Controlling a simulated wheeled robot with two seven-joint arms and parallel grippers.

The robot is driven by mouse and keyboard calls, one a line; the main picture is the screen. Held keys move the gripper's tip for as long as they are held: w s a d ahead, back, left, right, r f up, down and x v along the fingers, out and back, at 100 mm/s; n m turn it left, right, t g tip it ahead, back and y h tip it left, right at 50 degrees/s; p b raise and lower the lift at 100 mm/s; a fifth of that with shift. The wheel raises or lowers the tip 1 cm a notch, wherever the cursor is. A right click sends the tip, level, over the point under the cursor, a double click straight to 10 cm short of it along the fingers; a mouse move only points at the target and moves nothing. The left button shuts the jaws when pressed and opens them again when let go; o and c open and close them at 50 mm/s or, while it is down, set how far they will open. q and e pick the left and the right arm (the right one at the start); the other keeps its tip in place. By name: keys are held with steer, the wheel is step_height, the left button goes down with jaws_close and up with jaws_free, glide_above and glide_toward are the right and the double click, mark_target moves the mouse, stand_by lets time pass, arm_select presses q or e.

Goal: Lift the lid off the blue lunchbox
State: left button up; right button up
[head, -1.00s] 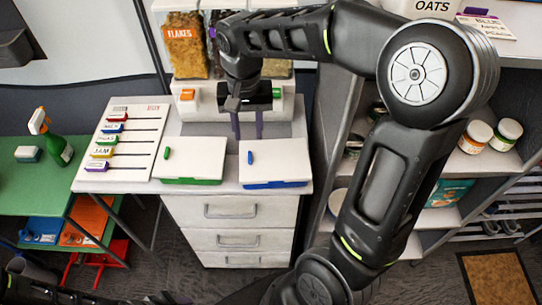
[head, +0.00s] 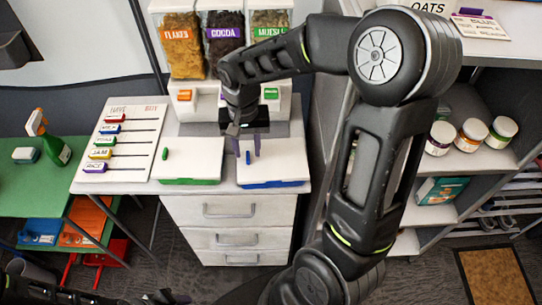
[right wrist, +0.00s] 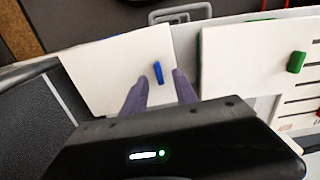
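The blue lunchbox (head: 275,184) stands on the white counter, its white lid (head: 290,168) on top. A small upright blue handle (right wrist: 158,72) sits on the lid. My right gripper (head: 247,147) is over the lid, pointing down at the handle. In the right wrist view its two purple fingers (right wrist: 162,92) are apart, with the handle showing between and just beyond their tips. Nothing is held, and I cannot tell the exact height of the tips above the lid. My left gripper (head: 163,298) shows only partly at the bottom edge of the head view.
A green lunchbox (head: 190,181) with a white lid stands close on the left. A slider board (head: 135,130) lies further left. Cereal dispensers (head: 222,45) stand behind. Open shelves with jars (head: 471,135) are on the right.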

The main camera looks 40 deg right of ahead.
steer(key=shift+f, duration=0.45)
steer(key=shift+c, duration=0.5)
jaws_close()
